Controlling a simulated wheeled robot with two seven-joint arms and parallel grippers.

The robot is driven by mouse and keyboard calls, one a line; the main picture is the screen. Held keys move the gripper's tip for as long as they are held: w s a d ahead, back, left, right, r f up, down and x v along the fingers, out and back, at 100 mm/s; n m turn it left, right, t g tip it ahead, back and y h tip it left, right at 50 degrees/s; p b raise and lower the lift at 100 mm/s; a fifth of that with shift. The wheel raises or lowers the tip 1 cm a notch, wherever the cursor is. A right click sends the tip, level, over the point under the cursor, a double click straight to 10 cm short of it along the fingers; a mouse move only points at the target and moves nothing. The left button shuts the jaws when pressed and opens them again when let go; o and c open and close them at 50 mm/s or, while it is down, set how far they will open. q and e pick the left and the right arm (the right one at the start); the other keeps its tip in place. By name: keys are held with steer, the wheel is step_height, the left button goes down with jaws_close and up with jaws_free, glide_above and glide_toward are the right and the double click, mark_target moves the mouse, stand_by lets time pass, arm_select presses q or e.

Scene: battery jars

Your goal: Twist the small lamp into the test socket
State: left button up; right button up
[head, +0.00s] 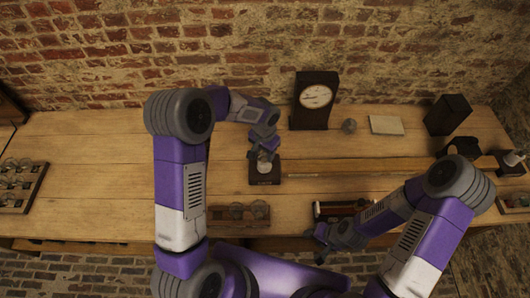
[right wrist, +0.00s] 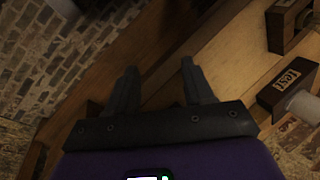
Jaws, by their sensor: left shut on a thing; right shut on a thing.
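The black test socket block (head: 265,180) stands on the bench near its middle. In the right wrist view its label reads TEST (right wrist: 292,77). My left gripper (head: 263,153) is shut on the small lamp (head: 264,165), directly above the block. The lamp is pale and mostly hidden by the fingers, so I cannot tell how deep it sits. My right gripper (head: 319,247) is low at the bench's front edge. In the right wrist view its two fingers (right wrist: 158,66) stand apart, and what they hold is too dark to make out.
A wooden rack with jars (head: 238,222) stands at the front, left of my right gripper. A dark tray (head: 340,208) lies behind that gripper. A clock (head: 316,97), a small round object (head: 349,126) and a pale card (head: 386,125) are at the back. The bench's left part is mostly clear.

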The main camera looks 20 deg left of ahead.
arm_select(q)
steer(key=shift+a+f+m+g+p, duration=0.15)
steer(key=shift+a+f+m+p, duration=0.15)
steer(key=shift+m, duration=0.3)
steer(key=shift+a+f+m+g+p, duration=0.15)
steer(key=shift+m+p, duration=0.25)
steer(key=shift+m, duration=0.2)
steer(key=shift+w+f+m+p, duration=0.1)
steer(key=shift+w+m+p, duration=0.3)
steer(key=shift+m, duration=0.3)
steer(key=shift+w+a+m+g+p, duration=0.15)
steer(key=shift+m+p, duration=0.15)
steer(key=shift+m, duration=0.3)
steer(key=shift+d+m+g+p, duration=0.15)
steer(key=shift+m+p, duration=0.15)
steer(key=shift+m, duration=0.3)
arm_select(e)
steer(key=shift+a+r, duration=0.2)
steer(key=shift+r, duration=0.65)
arm_select(q)
steer(key=shift+a, duration=0.15)
